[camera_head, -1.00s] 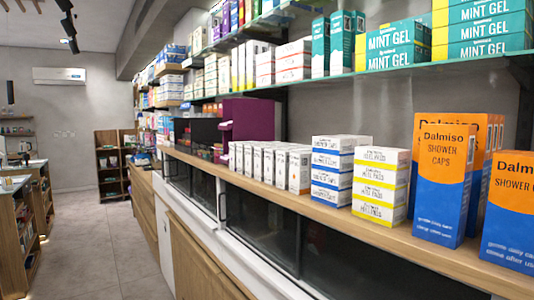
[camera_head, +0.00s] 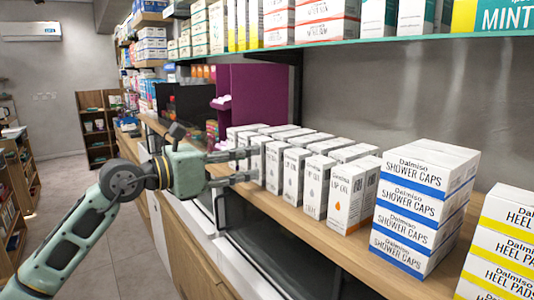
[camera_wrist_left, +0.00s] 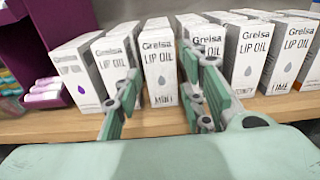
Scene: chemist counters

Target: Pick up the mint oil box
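A row of white Grelsa lip oil boxes (camera_head: 293,168) stands upright on the wooden shelf. In the left wrist view, the middle box (camera_wrist_left: 160,62) has a grey drop and a lower word that looks like "MINT". My left gripper (camera_head: 257,165) reaches in from the left, level with the row's far end. It is open, with its two fingers (camera_wrist_left: 163,104) apart in front of that middle box. Nothing is held. I cannot tell whether the fingers touch any box. The right finger partly hides the box to the right of it. My right gripper is not in view.
Neighbouring lip oil boxes (camera_wrist_left: 80,75) stand close on both sides. A purple display stand (camera_head: 256,92) is beyond the row. Stacked shower caps boxes (camera_head: 420,215) stand to the right. A glass shelf (camera_head: 335,42) runs above. The aisle floor (camera_head: 75,190) is clear.

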